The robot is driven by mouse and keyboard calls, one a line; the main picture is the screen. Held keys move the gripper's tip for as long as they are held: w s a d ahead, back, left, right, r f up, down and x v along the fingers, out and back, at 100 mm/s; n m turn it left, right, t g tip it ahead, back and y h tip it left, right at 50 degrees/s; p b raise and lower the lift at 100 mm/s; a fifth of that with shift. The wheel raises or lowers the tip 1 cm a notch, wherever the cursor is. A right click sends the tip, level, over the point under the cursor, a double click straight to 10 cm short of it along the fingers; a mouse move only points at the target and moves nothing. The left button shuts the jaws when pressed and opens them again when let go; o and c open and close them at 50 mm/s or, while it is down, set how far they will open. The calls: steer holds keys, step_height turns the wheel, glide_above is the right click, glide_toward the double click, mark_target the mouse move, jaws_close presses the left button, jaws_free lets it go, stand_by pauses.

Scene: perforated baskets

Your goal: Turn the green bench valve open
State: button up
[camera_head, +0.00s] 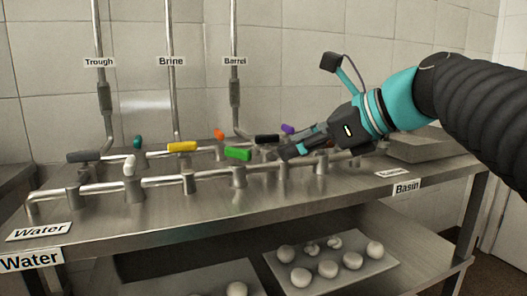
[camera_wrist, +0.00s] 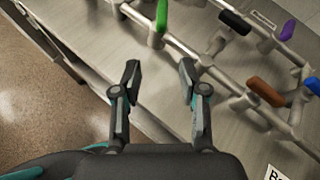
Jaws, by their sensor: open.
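The green valve handle (camera_head: 238,153) sits on a short post of the front pipe, left of my gripper in the head view. It looks roughly lengthwise along that pipe there. In the wrist view the green handle (camera_wrist: 162,15) shows at the top edge, beyond my fingertips. My gripper (camera_head: 289,147) is open and empty. Its two fingers (camera_wrist: 159,72) stand apart in the wrist view, with bare bench and pipe between and beyond them. The fingers do not touch the green handle.
A black handle (camera_head: 267,139) and a purple handle (camera_head: 288,129) are close by my gripper. A yellow handle (camera_head: 182,147) and an orange handle (camera_head: 219,134) stand further left. A brown handle (camera_wrist: 265,92) lies right of my fingers. Vertical pipes rise behind.

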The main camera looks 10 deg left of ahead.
mark_target(238, 149)
steer(key=w+a+f, duration=0.1)
steer(key=w+a, duration=0.1)
steer(key=a, duration=0.2)
steer(key=w+a+f+m, duration=0.1)
steer(key=w+a, duration=0.1)
steer(key=a, duration=0.2)
steer(key=w+a+f+m+y+b, duration=0.1)
steer(key=a, duration=0.3)
steer(key=shift+w+a+f, duration=0.1)
steer(key=shift+w+a, duration=0.05)
steer(key=shift+w, duration=0.25)
jaws_close()
